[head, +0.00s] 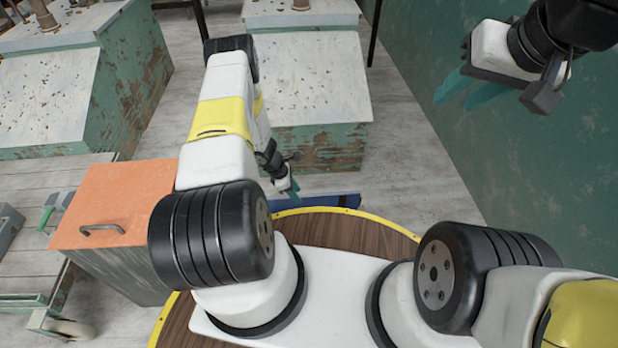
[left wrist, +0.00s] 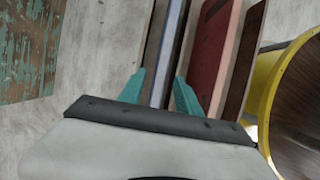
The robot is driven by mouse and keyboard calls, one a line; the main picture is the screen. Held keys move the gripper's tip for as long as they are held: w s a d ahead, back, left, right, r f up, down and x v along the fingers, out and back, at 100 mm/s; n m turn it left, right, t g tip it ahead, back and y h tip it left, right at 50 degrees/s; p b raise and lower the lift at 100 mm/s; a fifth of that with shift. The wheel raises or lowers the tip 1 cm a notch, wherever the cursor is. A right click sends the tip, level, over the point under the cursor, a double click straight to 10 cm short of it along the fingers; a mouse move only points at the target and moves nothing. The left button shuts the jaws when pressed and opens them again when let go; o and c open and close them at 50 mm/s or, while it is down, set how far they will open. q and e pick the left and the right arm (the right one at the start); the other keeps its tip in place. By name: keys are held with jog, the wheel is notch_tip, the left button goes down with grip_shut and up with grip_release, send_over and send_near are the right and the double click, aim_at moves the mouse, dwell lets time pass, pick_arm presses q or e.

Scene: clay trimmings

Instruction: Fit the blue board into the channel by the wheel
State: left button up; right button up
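The blue board (head: 330,203) shows in the head view as a dark blue strip just beyond my yellow-rimmed base. In the left wrist view its long narrow edge (left wrist: 170,45) runs up the picture between my teal fingers. My left gripper (head: 292,188) reaches down at the board's left part. In the left wrist view the left gripper (left wrist: 160,80) has its fingers apart on either side of the board, and a gap seems to show beside it. My right gripper (head: 470,92) is open and empty, raised at the upper right. I cannot make out the wheel's channel.
A red board (left wrist: 212,50) and a dark brown one (left wrist: 243,60) stand beside the blue board. An orange-topped box (head: 115,205) with a handle stands left. A worn white-and-green block (head: 310,85) stands ahead. A green wall (head: 540,150) closes the right; floor before it is clear.

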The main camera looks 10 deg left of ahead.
aim_at(305, 202)
pick_arm(q)
jog(key=x, duration=0.8)
jog(key=shift+r, duration=0.1)
jog(key=shift+d, duration=0.1)
grip_shut()
jog(key=shift+w, duration=0.1)
dwell(1.0)
